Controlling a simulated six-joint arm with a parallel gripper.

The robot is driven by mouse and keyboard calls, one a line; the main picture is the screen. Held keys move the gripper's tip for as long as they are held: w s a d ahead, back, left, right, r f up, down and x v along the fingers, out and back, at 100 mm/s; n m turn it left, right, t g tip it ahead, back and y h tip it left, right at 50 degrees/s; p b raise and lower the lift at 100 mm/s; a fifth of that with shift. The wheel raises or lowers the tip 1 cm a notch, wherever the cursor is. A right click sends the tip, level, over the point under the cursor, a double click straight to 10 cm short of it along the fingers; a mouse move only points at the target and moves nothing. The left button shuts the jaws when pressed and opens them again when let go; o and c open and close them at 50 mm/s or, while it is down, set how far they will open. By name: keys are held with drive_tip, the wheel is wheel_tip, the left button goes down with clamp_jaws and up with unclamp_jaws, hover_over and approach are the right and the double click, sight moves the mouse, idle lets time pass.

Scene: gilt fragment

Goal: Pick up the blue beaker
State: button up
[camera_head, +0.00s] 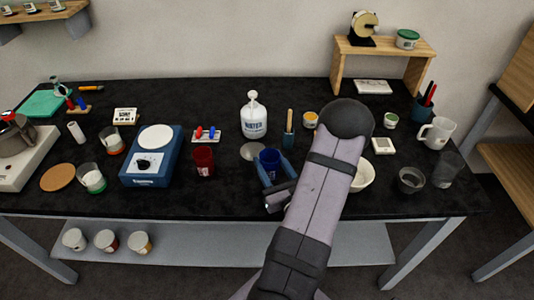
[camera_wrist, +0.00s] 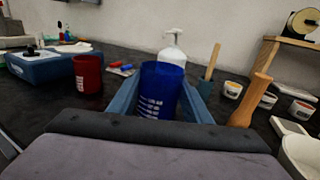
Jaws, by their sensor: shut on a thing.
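The blue beaker (camera_head: 269,159) is upright near the middle of the black table, partly hidden by my arm in the head view. In the wrist view the blue beaker (camera_wrist: 160,92) stands between the two blue fingers, with white markings on its side. My gripper (camera_head: 270,176) is shut on it, one finger at each side. In the wrist view my gripper (camera_wrist: 158,100) reaches forward around the beaker. Whether the beaker's base touches the table is hidden.
A red beaker (camera_head: 203,160) stands to the left, and a white water bottle (camera_head: 254,119) behind. A blue hotplate (camera_head: 152,165) is further left. A white bowl (camera_head: 364,176) sits right of my arm.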

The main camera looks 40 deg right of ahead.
sight(274, 169)
drive_tip(key=shift+p+v, duration=1.15)
drive_tip(key=shift+v, duration=0.6)
drive_tip(key=shift+s, duration=0.1)
drive_tip(key=shift+a, duration=0.1)
